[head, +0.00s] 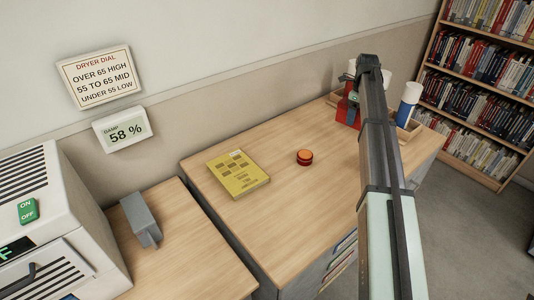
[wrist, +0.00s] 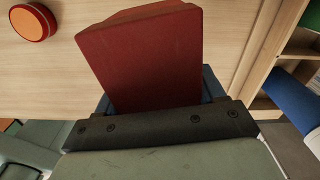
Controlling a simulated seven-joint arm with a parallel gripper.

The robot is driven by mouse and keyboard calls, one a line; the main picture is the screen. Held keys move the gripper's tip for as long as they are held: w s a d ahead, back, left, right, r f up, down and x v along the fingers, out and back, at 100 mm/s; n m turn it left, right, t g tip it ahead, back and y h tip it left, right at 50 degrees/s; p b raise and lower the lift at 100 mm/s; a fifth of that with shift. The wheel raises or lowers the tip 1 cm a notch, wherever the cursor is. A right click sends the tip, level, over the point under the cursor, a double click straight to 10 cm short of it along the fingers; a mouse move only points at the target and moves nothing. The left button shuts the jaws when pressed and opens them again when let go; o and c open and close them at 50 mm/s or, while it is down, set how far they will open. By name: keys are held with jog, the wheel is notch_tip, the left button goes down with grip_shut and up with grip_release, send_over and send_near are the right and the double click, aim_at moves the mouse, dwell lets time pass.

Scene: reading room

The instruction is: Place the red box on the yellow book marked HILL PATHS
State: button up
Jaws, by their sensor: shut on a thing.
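The red box (head: 342,112) is at the back right of the wooden cabinet top, partly hidden behind my arm. In the wrist view the red box (wrist: 145,55) fills the upper middle, held tilted in my gripper (wrist: 155,112). My gripper (head: 352,92) is shut on it; its fingertips are mostly hidden. I cannot tell if the box touches the surface below. The yellow book (head: 238,174) lies flat on the left part of the cabinet top, its cover bare of objects. Its title is too small to read. The gripper is well right of the book.
A round red-orange object (head: 304,157) sits between book and box. A wooden tray (head: 411,129) and a blue-and-white cylinder (head: 408,104) stand at right. A grey block (head: 140,218) and a white machine (head: 60,220) are left, on a separate surface. The wall sign (head: 100,77) concerns a dryer dial.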

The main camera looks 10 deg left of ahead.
jog(key=a+r+n, duration=0.1)
jog(key=a+n, duration=0.1)
jog(key=a, duration=1.5)
jog(key=n, duration=0.5)
send_over(237, 170)
jog(key=shift+f, duration=4.1)
jog(key=shift+f, duration=0.1)
jog(key=o, duration=1.3)
